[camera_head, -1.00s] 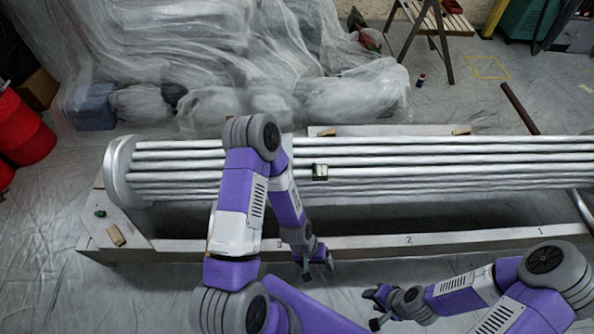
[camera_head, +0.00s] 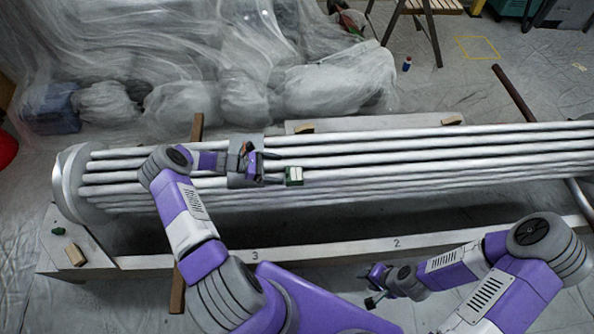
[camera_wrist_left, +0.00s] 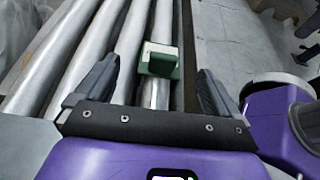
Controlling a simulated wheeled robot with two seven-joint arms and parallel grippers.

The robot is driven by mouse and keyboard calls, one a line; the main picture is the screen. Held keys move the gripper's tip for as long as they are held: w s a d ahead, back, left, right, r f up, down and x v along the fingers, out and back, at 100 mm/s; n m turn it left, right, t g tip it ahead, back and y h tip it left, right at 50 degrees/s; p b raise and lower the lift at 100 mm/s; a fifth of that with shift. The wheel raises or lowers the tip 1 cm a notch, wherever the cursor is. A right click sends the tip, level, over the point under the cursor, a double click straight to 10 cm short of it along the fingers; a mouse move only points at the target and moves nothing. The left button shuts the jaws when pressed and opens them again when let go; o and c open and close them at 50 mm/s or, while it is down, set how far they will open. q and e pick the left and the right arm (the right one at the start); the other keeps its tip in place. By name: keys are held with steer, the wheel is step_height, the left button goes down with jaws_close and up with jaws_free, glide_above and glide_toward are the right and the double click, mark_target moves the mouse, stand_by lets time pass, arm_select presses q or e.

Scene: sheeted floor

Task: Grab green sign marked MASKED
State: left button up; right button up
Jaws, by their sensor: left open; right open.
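The green sign (camera_head: 294,176) is a small green and white block sitting on one of the silver tubes of the long bundle. It also shows in the left wrist view (camera_wrist_left: 160,62), ahead of and between the fingers. My left gripper (camera_head: 268,166) is open over the tubes, just left of the sign, with its fingers pointing toward it. In the left wrist view my left gripper (camera_wrist_left: 158,85) has nothing between its fingertips close in. Any marking on the sign is too small to read. My right gripper (camera_head: 372,288) is open and empty in front of the frame, at the lower right.
The silver tube bundle (camera_head: 420,155) lies on a pale frame (camera_head: 330,251) with numbers on its front beam. Plastic-covered items (camera_head: 240,70) stand behind. A brown bar (camera_head: 513,92) leans at the right. The sheeted floor at the back right is mostly clear.

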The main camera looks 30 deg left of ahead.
mark_target(290, 174)
arm_select(q)
steer(key=shift+d+f, duration=0.2)
steer(key=shift+d, duration=0.3)
steer(key=b+x, duration=0.1)
steer(key=x, duration=0.2)
steer(key=shift+w+d+f+b, duration=0.2)
steer(key=shift+d+b, duration=0.1)
steer(key=shift+b, duration=0.1)
steer(key=shift+w+d+f, duration=0.15)
steer(key=shift+w+d, duration=0.2)
steer(key=shift+d, duration=0.15)
steer(key=c, duration=1.2)
